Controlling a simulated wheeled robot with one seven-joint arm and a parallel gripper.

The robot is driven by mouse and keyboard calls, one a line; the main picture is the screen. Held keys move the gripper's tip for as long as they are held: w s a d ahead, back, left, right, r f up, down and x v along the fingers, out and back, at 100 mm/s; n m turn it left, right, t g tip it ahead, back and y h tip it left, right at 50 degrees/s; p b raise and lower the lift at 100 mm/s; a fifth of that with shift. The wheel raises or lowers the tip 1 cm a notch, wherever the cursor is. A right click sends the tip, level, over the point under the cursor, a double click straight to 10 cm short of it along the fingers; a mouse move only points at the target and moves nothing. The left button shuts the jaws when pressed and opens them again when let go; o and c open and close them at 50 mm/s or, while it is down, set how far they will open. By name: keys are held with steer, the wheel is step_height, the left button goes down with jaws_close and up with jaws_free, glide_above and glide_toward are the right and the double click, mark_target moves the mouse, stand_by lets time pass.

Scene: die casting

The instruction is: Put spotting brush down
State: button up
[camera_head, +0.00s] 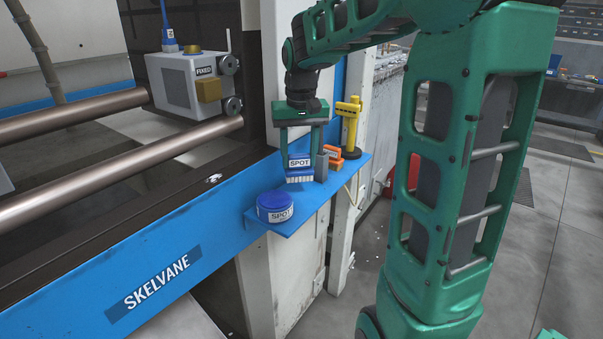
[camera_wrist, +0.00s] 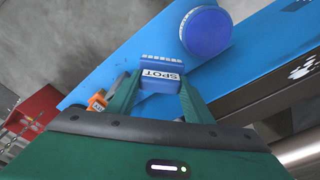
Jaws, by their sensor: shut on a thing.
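The spotting brush (camera_head: 299,165) is a blue block labelled SPOT with pale bristles pointing down. My gripper (camera_head: 299,153) is shut on it, with one green finger on each side. The brush is upright over the blue shelf (camera_head: 300,219); I cannot tell whether its bristles touch the shelf. In the wrist view the brush (camera_wrist: 161,79) sits between the fingertips (camera_wrist: 158,90), label toward the camera. A round blue tin labelled SPOT (camera_head: 275,207) stands on the shelf's near end, apart from the brush. It also shows in the wrist view (camera_wrist: 206,31).
Orange items (camera_head: 333,154) and a grey block (camera_head: 321,167) stand close to the brush on the right. A yellow tool (camera_head: 348,122) stands upright at the shelf's far end. The blue SKELVANE machine rail (camera_head: 155,275) borders the shelf on the left. Bare shelf shows between tin and brush.

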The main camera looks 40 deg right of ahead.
mark_target(305, 171)
steer(key=shift+w+d+f, duration=0.15)
steer(key=shift+d+f, duration=0.55)
steer(key=shift+d, duration=0.35)
steer(key=shift+f, duration=1.95)
steer(key=o, duration=1.2)
steer(key=shift+f, duration=0.1)
